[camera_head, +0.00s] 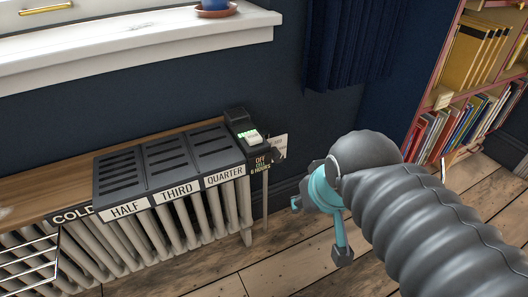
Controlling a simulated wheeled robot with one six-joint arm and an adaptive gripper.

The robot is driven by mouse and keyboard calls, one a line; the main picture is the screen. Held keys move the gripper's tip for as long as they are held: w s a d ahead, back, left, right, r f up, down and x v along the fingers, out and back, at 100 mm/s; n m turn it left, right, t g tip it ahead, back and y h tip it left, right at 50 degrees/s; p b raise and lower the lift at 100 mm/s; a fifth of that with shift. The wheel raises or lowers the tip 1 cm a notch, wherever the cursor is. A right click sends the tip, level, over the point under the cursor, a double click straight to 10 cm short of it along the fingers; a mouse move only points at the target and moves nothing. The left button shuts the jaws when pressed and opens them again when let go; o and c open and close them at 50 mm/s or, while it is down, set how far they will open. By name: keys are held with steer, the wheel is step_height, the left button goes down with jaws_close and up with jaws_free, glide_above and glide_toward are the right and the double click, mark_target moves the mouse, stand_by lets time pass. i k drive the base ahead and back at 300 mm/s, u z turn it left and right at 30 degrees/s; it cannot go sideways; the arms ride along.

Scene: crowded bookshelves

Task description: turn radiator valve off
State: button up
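A white column radiator (190,222) stands along the dark blue wall under the window sill. At its right end is a dark control box (240,125) with a row of green lights and a pale block. Below the lights is a label (262,163) reading "OFF" above smaller words. A dark fitting (278,150), possibly the valve, sits beside the label, partly against a pale card. My gripper (320,230) is teal and dark grey, to the right of and below the fitting, apart from it. Its fingers look spread with nothing between them.
Dark slotted panels (170,160) labelled "HALF", "THIRD" and "QUARTER" lie on the radiator's wooden top. A wire rack (30,265) stands at lower left. A crowded bookshelf (470,90) is at right. A dark curtain (350,40) hangs above. Wooden floor (285,260) is clear below the gripper.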

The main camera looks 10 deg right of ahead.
mark_target(278, 157)
steer(key=z, duration=0.35)
steer(key=k, duration=0.35)
steer(key=z, duration=0.8)
